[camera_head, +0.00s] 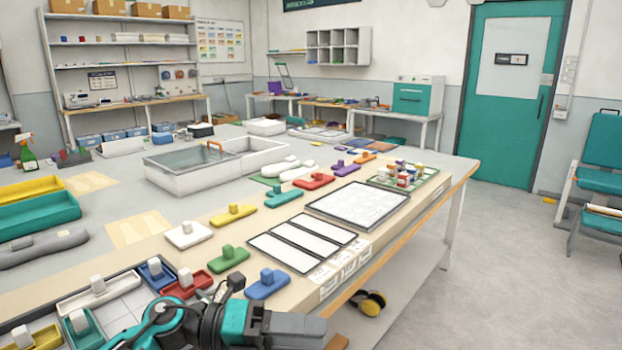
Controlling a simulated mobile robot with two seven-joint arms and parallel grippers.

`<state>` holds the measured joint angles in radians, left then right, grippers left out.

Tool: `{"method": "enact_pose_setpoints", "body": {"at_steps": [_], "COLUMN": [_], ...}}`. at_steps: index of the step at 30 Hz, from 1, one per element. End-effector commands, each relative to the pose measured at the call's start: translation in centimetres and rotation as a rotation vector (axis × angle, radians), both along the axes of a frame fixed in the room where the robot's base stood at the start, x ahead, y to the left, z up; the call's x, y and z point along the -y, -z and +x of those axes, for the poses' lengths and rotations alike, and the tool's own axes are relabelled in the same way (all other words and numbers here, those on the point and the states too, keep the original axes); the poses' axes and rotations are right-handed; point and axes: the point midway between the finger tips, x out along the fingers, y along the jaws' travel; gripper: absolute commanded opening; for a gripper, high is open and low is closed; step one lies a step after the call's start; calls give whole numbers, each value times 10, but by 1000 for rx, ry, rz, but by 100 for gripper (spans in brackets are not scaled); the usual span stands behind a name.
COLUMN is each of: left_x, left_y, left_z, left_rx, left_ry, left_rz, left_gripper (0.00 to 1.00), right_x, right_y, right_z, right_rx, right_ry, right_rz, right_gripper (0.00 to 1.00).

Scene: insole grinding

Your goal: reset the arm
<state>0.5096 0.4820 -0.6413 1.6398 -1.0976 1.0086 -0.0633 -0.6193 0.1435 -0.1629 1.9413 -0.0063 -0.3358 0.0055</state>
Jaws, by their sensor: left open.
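My left arm, teal and black, comes in at the bottom edge of the head view. Its gripper (296,326) is at the bottom centre, just in front of the table's near edge. It is open, and I see nothing held in it. The fingertips are small and hard to make out. A blue block with a knob (268,284) lies on the table just beyond it, apart from it as far as I can tell. My right gripper is not in view.
The worktable (395,232) holds a green knobbed block (229,259), a white one (188,234), a white-panelled frame (358,205) and a glass-lidded white case (180,180). A compartment tray with knobbed pieces (98,290) lies left of my arm. The floor at right (500,270) is clear.

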Motion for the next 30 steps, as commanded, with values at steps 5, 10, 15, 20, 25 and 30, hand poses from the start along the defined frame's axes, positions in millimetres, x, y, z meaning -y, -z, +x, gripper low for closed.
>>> {"method": "enact_pose_setpoints", "body": {"at_steps": [5, 10, 15, 20, 25, 30], "left_x": [-6, -49, -104, -144, -163, -167], "left_y": [-1, 37, 118, 199, 247, 261], "left_z": [6, 17, -1, -54, -106, -126], "left_rx": [-354, -742, -1171, -1548, -1794, -1882], "left_ry": [-289, -616, -972, -1277, -1466, -1528], "left_rz": [-386, -663, -853, -943, -966, -970], "left_gripper": [51, 51, 51, 51, 51, 51], "right_x": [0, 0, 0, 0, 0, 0], "right_y": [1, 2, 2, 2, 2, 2], "right_z": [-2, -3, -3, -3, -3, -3], "right_rx": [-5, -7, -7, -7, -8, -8], "right_ry": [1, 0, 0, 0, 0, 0], "right_rz": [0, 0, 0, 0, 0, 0], "right_gripper": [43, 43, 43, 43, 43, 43]}}
